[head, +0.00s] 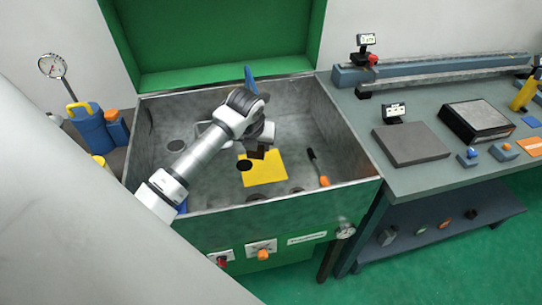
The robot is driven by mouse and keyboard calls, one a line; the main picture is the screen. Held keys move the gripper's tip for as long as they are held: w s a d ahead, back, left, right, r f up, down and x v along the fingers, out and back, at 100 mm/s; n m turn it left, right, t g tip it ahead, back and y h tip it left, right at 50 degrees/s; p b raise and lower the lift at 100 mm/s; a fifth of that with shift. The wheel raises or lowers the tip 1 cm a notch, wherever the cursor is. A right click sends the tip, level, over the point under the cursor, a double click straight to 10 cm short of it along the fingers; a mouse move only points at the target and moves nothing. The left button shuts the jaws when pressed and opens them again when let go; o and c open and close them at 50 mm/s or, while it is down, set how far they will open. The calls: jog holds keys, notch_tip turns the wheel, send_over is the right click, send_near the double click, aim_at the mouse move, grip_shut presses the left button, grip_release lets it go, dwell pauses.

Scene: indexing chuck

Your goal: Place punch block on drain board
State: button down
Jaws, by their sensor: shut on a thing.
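My gripper (258,149) is over the inside of a grey basin, at the end of my white and dark arm. It is shut on a small dark brown block, the punch block (257,155), which is partly hidden by the wrist and fingers. A flat yellow square, seemingly the drain board (265,173), lies on the basin floor. The block appears above the far edge of the yellow square; I cannot tell the height of the gap. A black disc (244,165) shows at the left of the yellow square.
The grey basin (362,189) has raised walls and an open green lid (215,35) behind. A brush with an orange end (318,168) lies right of the yellow square. Round dark spots mark the floor. A workbench (440,180) with several blocks and gauges stands at right.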

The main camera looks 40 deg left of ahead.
notch_tip(320, 180, down, 14)
jog(key=shift+s+a+r, duration=0.1)
jog(key=shift+s, duration=0.05)
jog(key=w, duration=0.1)
jog(key=w+a, duration=0.1)
jog(key=w, duration=0.1)
jog(key=shift+a+r, duration=0.15)
jog(key=shift+a, duration=0.15)
jog(key=shift+w+a, duration=0.35)
jog(key=shift+w, duration=0.4)
jog(key=w, duration=0.1)
jog(key=w+a+f, duration=0.1)
jog(key=shift+w+a, duration=0.2)
jog(key=shift+w, duration=0.2)
jog(key=shift+f, duration=0.1)
jog(key=shift+f, duration=0.15)
jog(key=c, duration=0.7)
grip_release()
jog(key=shift+s, duration=0.1)
